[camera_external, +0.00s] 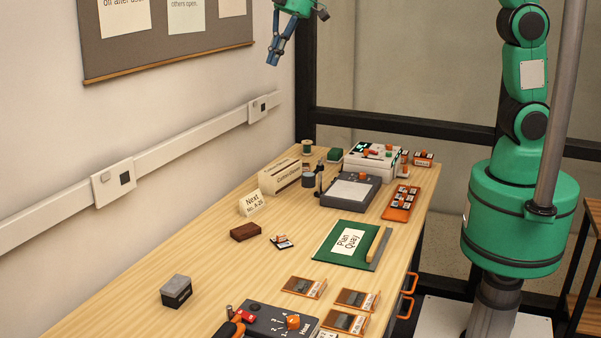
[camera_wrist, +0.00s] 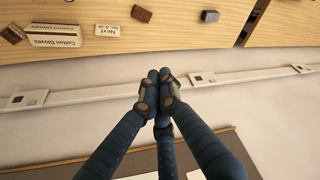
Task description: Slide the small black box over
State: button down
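A small black box with a grey top (camera_external: 177,290) sits on the near left part of the wooden table, close to the wall side. It also shows in the wrist view as a small dark grey box (camera_wrist: 210,16) near the table's edge. My gripper (camera_external: 272,62) is high above the far end of the table, near the wall and well away from the box. In the wrist view its blue fingers (camera_wrist: 159,80) come together at the tips with nothing between them.
A brown block (camera_external: 244,231) and a "Next" sign (camera_external: 251,203) stand farther along the table (camera_external: 215,270). A dark switch panel (camera_external: 275,321) with an orange-handled tool is right of the black box. Bare wood surrounds the box. A wall rail (camera_external: 60,210) runs alongside.

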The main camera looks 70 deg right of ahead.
jog(key=w+a+f+n, duration=0.1)
jog(key=w+a+f, duration=0.2)
jog(key=a, duration=0.3)
jog(key=w+a+f+n, duration=0.1)
jog(key=w+a+f, duration=0.3)
jog(key=a, duration=0.2)
jog(key=n+g+y, duration=0.1)
jog(key=n+g, duration=0.2)
jog(key=n, duration=0.4)
send_over(177, 291)
jog(key=w+a, duration=0.2)
jog(key=a, duration=0.2)
notch_tip(177, 291, down, 31)
jog(key=shift+s+d+p, duration=0.15)
jog(key=shift+d+p, duration=0.05)
jog(key=shift+p, duration=0.2)
jog(key=shift+f, duration=0.2)
jog(key=shift+b+x, duration=0.45)
jog(key=shift+x, duration=4.5)
jog(key=shift+s+d+r, duration=0.1)
jog(key=shift+d+r, duration=0.05)
jog(key=shift+d, duration=1.8)
